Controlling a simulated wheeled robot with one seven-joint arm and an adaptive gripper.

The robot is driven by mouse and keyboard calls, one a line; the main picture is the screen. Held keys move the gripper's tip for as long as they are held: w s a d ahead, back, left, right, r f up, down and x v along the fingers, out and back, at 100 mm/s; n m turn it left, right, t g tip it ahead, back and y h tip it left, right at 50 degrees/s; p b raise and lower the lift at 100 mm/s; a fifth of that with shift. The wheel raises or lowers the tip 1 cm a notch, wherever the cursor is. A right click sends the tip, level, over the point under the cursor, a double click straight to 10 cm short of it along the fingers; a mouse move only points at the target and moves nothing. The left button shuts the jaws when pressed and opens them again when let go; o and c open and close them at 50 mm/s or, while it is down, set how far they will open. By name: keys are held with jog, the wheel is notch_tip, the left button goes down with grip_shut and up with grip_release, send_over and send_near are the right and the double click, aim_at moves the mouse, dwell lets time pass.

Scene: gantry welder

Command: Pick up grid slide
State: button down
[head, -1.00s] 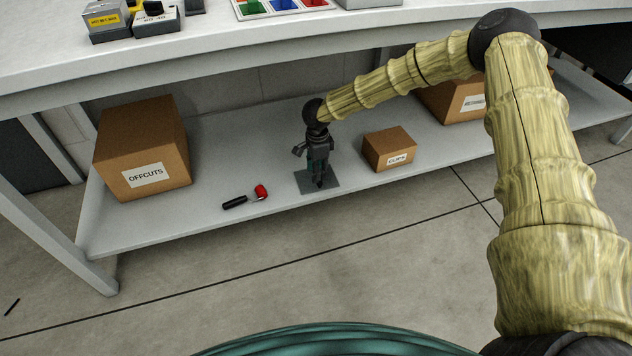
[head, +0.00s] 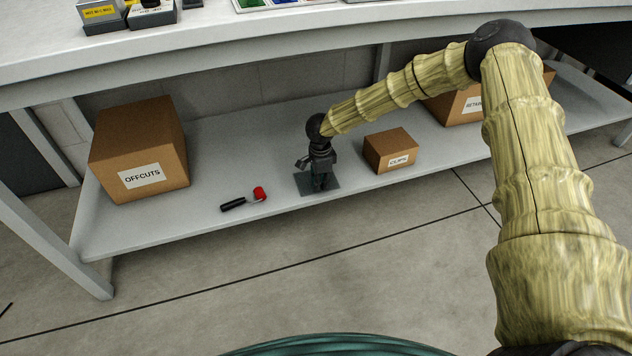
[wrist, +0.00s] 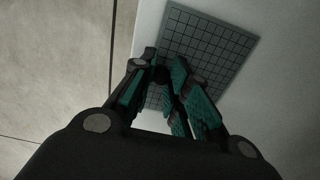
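The grid slide is a flat grey-green rectangular plate with a dark grid. It lies on the lower shelf in the head view (head: 304,186), partly hidden by my gripper. It fills the upper middle of the wrist view (wrist: 212,45). My gripper (head: 321,186) points down over the slide. In the wrist view my gripper (wrist: 165,68) has its dark, green-padded fingers apart, with part of the slide showing between them. The tips are over the slide's near left part. I cannot tell whether they touch it.
On the lower shelf (head: 190,222), a red-and-black roller (head: 243,199) lies left of the slide. A small CLIPS box (head: 391,150) stands close on the right. A large OFFCUTS box (head: 139,150) is at the left, and another box (head: 462,107) is behind right. The bench top (head: 210,45) overhangs.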

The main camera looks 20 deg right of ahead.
jog(key=shift+r, duration=0.1)
jog(key=r+p, duration=0.1)
jog(key=r, duration=0.1)
jog(key=s+r+p, duration=0.1)
jog(key=p, duration=0.1)
jog(key=shift+d+r, duration=0.15)
jog(key=shift+r, duration=0.2)
jog(key=s+d+r+p, duration=0.1)
jog(key=s+d+p, duration=0.1)
jog(key=s, duration=0.5)
jog(key=s+d+p, duration=0.3)
jog(key=s, duration=0.4)
jog(key=a+r+n, duration=0.5)
jog(key=r+n, duration=0.4)
jog(key=r, duration=0.3)
jog(key=a+r+n, duration=0.6)
jog(key=r+n, duration=0.3)
jog(key=r, duration=0.4)
jog(key=s+r+p, duration=0.4)
jog(key=r+p, duration=1.2)
jog(key=p, duration=1.5)
jog(key=shift+d+r, duration=0.15)
jog(key=shift+r, duration=0.2)
jog(key=shift+f, duration=0.1)
